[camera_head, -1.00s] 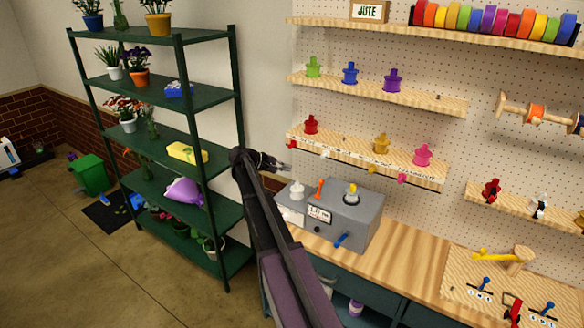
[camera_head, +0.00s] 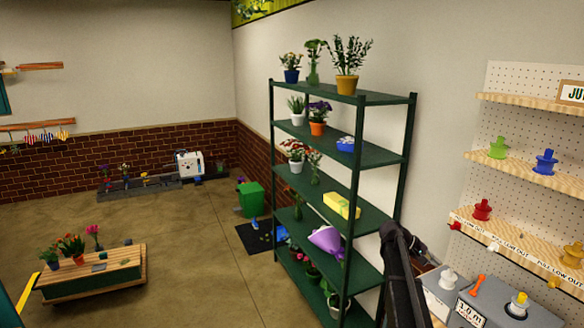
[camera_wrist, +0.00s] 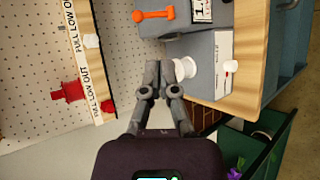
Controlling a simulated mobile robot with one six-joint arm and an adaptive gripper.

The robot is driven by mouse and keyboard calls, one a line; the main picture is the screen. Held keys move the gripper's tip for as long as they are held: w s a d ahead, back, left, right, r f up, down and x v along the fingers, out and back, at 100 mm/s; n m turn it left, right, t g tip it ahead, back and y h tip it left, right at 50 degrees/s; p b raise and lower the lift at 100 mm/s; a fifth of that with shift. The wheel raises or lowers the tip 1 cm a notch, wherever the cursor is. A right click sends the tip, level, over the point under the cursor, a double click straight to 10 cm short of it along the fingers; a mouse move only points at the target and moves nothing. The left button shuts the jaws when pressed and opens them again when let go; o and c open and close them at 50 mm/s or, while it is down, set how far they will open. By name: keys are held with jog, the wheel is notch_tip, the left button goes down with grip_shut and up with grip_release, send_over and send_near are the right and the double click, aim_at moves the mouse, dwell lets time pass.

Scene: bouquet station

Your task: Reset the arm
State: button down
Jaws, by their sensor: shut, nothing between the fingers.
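My gripper (camera_wrist: 157,91) is in the wrist view with its grey fingers together and nothing between them. Its tips appear in front of a white spool-like knob (camera_wrist: 184,68) on a grey box (camera_wrist: 203,50); I cannot tell whether they touch. In the head view my dark arm rises at the lower right, in front of the green shelf's right side. The fingers are hard to make out there.
A green shelf rack (camera_head: 385,165) with potted plants stands left of the arm. The grey box (camera_head: 505,306) sits below pegboard shelves (camera_head: 500,168) at the right. A low planter table (camera_head: 95,280) stands at the left. Open floor (camera_head: 190,280) lies between.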

jog(key=s+a+f+t+y+b, duration=0.1)
jog(key=s+a+f+y+b, duration=0.2)
jog(key=s+a+f, duration=0.3)
jog(key=s+a+f+y+b, duration=0.3)
jog(key=s+a+f, duration=0.3)
jog(key=a, duration=0.9)
jog(key=s+a+f+t+y+b, duration=0.1)
jog(key=s+a+f+y+b, duration=0.2)
jog(key=s+a, duration=0.8)
notch_tip(320, 180, down, 4)
jog(key=shift+s+r+m+t+y, duration=0.2)
jog(key=shift+m+t+y, duration=0.15)
jog(key=shift+y, duration=0.75)
